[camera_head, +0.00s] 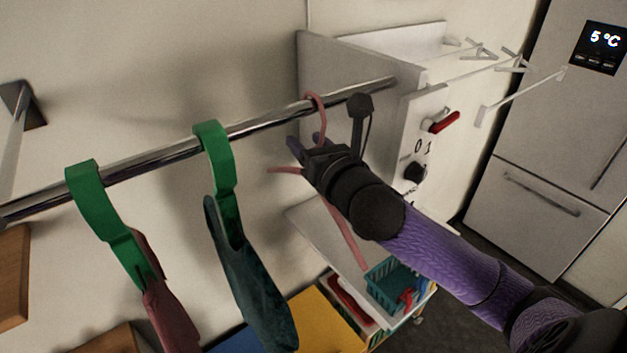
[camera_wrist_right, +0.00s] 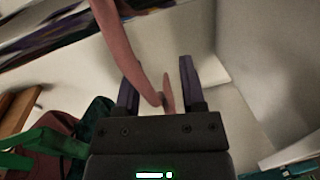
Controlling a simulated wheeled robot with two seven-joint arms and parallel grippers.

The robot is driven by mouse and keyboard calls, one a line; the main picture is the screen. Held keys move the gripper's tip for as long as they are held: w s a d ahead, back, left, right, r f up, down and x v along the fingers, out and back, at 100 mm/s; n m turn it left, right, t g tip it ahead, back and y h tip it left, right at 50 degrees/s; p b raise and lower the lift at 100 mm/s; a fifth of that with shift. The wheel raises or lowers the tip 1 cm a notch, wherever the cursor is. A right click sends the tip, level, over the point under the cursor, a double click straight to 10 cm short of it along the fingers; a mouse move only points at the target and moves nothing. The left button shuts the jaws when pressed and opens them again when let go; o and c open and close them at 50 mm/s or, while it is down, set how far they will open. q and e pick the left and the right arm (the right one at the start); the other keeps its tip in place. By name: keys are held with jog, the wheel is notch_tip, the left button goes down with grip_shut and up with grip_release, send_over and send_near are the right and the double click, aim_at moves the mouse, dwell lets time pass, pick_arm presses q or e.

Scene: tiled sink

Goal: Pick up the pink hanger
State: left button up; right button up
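The pink hanger (camera_head: 347,236) hangs by its hook over a metal rail (camera_head: 255,127). My right gripper (camera_head: 306,141) is at its neck, just below the rail, and hides part of it. In the right wrist view, the pink hanger (camera_wrist_right: 124,52) runs down between the two dark purple fingers of my right gripper (camera_wrist_right: 157,72). The fingers are apart, with gaps visible beside the hanger, so the gripper is open around it. My left gripper is not in view.
Two green hangers, one (camera_head: 101,215) with a dark red garment (camera_head: 168,312) and one (camera_head: 219,160) with a dark teal garment (camera_head: 250,285), hang to the left. A white panel with a red-handled switch (camera_head: 440,122) stands right of the rail. A teal basket (camera_head: 385,285) sits below.

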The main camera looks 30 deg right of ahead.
grip_shut()
dwell(1.2)
